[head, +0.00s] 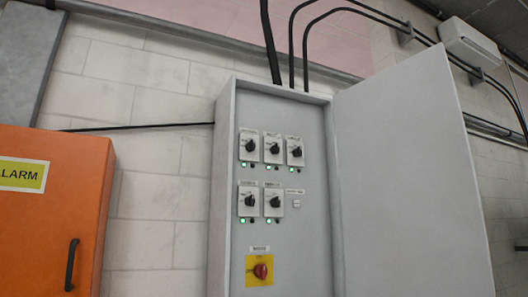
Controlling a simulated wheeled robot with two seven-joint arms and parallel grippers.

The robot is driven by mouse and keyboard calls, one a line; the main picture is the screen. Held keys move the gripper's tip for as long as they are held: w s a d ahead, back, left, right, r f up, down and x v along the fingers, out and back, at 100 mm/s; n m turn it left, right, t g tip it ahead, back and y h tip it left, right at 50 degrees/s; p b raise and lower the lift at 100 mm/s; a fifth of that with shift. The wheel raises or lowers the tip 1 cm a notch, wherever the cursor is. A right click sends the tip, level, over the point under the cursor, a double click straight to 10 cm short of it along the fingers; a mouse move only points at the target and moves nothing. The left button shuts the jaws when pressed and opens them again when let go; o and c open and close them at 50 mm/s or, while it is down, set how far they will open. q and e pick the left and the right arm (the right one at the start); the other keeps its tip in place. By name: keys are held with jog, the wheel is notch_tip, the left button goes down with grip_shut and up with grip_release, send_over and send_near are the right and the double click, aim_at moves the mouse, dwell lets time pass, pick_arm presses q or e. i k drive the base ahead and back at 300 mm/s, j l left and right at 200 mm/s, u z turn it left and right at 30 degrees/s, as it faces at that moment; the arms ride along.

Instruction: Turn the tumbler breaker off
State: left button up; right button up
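A grey electrical cabinet (224,190) stands on the wall with its door (405,180) swung open to the right. Inside are several black rotary switches on white plates, in an upper row (272,148) and a lower row (260,201). Small green lights (243,164) glow under the switches. Below them is a red rotary knob (261,271) on a yellow plate. Labels are too small to read, so I cannot tell which control is the tumbler breaker. Neither of my grippers is in view.
An orange cabinet (50,220) with a black handle (71,265) and an "ALARM" label stands at the left. Black cables (269,40) run into the top of the grey cabinet. The open door bounds the space on the right. The space before the switches looks clear.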

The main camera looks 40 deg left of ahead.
aim_at(251, 146)
jog(key=i+j, duration=0.1)
jog(key=j, duration=1.2)
jog(key=i+z, duration=0.05)
